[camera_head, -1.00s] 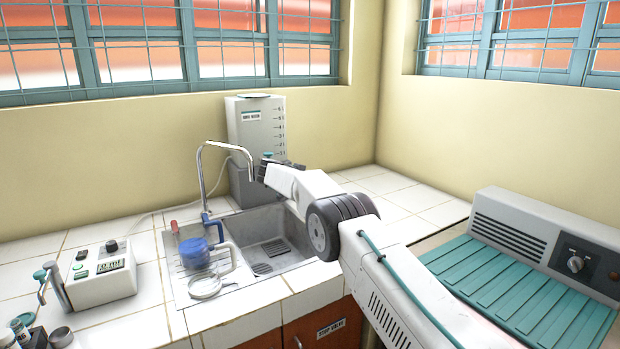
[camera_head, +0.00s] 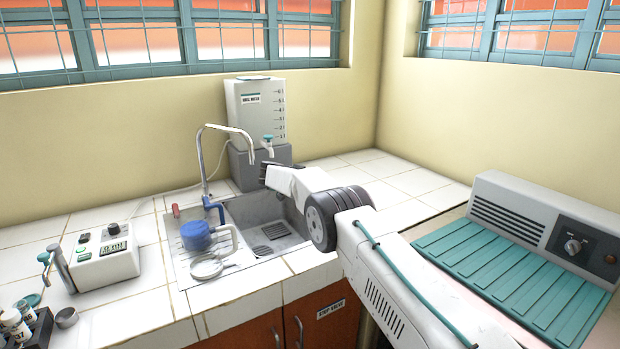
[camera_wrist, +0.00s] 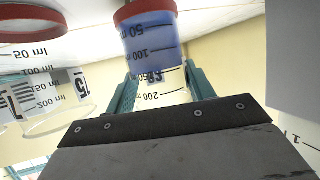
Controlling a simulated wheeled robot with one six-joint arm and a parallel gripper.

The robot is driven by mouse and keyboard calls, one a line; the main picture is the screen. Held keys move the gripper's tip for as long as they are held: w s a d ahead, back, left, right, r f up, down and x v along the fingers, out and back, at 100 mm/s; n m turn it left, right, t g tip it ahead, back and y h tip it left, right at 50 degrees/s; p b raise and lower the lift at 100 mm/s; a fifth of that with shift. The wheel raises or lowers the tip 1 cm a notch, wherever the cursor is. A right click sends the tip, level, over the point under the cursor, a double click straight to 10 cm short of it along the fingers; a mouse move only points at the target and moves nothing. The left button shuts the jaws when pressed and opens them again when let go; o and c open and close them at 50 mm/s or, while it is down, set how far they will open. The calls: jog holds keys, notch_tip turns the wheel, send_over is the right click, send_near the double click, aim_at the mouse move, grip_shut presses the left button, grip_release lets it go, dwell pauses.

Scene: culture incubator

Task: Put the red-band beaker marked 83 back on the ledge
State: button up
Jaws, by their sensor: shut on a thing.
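In the wrist view, a red-band beaker (camera_wrist: 150,40) with blue liquid sits between the teal fingers of my gripper (camera_wrist: 160,88). The gripper is shut on it. The view is upside down; its small label is upside down and partly covered, and looks like 83. A second, clear red-band beaker (camera_wrist: 42,92) is to the left, apart from the held one, with a label partly showing. In the head view, my gripper (camera_head: 270,174) is beyond the sink, in front of the water dispenser's base; the beaker cannot be made out there. I cannot identify the ledge in these frames.
The water dispenser (camera_head: 257,108) with its tap stands behind the sink (camera_head: 290,243), whose curved faucet (camera_head: 203,165) rises at left. A teal-ribbed machine (camera_head: 500,270) is at right. Tiles right of the dispenser are clear.

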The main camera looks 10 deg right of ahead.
jog(key=shift+f, duration=0.55)
dwell(0.4)
jog(key=o, duration=1.3)
jog(key=shift+c, duration=0.2)
